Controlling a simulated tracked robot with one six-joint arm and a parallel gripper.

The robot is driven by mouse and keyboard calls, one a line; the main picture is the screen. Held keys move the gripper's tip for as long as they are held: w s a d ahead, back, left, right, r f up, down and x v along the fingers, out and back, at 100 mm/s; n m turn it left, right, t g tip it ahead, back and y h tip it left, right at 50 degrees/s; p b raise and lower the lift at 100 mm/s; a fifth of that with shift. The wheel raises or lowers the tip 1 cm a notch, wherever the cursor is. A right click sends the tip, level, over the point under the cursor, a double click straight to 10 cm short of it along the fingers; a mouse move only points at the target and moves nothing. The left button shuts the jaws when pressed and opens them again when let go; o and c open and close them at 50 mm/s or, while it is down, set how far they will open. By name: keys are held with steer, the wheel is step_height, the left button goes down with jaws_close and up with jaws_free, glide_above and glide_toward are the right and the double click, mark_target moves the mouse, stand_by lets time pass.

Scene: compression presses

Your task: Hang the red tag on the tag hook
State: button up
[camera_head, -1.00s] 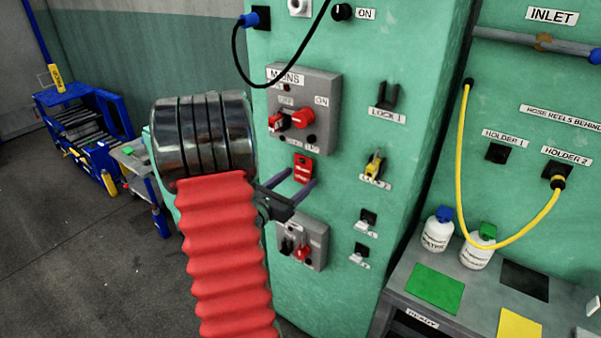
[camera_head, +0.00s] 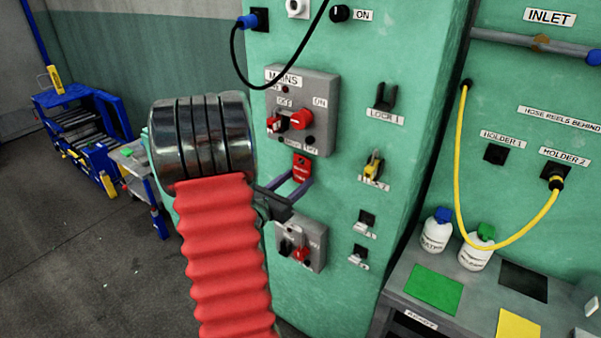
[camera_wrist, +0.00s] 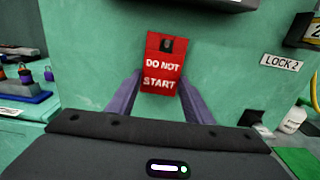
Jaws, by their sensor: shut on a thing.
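The red tag (camera_head: 302,167), marked DO NOT START in the wrist view (camera_wrist: 162,66), is upright just below the MAINS box, in front of the green cabinet face. My gripper (camera_head: 297,184) is shut on the tag, with its two purple-grey fingers at the tag's lower side edges in the wrist view (camera_wrist: 158,92). A dark spot shows at the hole near the tag's top. I cannot tell whether that is a hook through the hole or only the hole. The tag hook is not clearly visible.
The MAINS box (camera_head: 317,95) juts out just above the tag, and a smaller switch box (camera_head: 302,245) sits below. LOCK 1 (camera_head: 385,98) and the yellow item at LOCK 2 (camera_head: 374,164) are to the right. A black cable (camera_head: 240,65) loops above left.

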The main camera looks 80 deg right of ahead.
steer(key=shift+s+r, duration=0.1)
steer(key=shift+r, duration=0.35)
stand_by(0.5)
steer(key=shift+v, duration=2.55)
stand_by(0.3)
steer(key=shift+v, duration=2.45)
steer(key=w+a+f+n+t, duration=0.1)
steer(key=w+a+n+t, duration=0.55)
steer(key=w, duration=0.85)
steer(key=w+a+f+n+t, duration=0.1)
steer(key=w+a+n+t, duration=0.2)
steer(key=w+a+t, duration=0.85)
steer(key=w+a+f+n+t+y, duration=0.1)
steer(key=w+a, duration=0.4)
steer(key=a, duration=0.5)
steer(key=w+a+f+n+t+y, duration=0.1)
steer(key=w+a+n+t+y, duration=0.2)
steer(key=a, duration=0.8)
steer(key=w+a+n+t+y, duration=0.2)
steer(key=w+a+n+y, duration=0.3)
steer(key=a, duration=0.6)
steer(key=w+y, duration=0.2)
steer(key=w, duration=0.1)
steer(key=shift+f+n, duration=0.35)
steer(key=shift+f, duration=0.05)
